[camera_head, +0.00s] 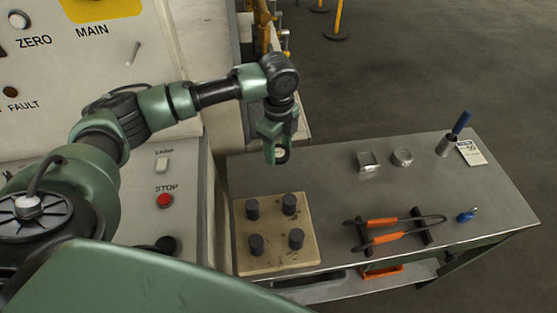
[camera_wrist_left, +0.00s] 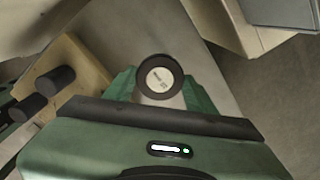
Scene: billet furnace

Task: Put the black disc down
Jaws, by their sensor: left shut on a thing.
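My left gripper (camera_head: 277,150) is shut on the black disc (camera_head: 281,156) and points down above the back of the grey table (camera_head: 330,185). In the left wrist view the black disc (camera_wrist_left: 160,78) shows as a dark ring with a pale labelled centre, between the two green fingers. It looks held above the table, though the exact height is hard to tell. My right gripper is in neither view.
A tan block with several dark pegs (camera_head: 275,260) stands at the table's front left. Orange-handled tongs (camera_head: 385,230) rest on a rack to its right. A square metal dish (camera_head: 368,160), a round dish (camera_head: 403,157) and a cup with a blue-handled tool (camera_head: 446,146) stand farther back. A control panel (camera_head: 165,215) is at left.

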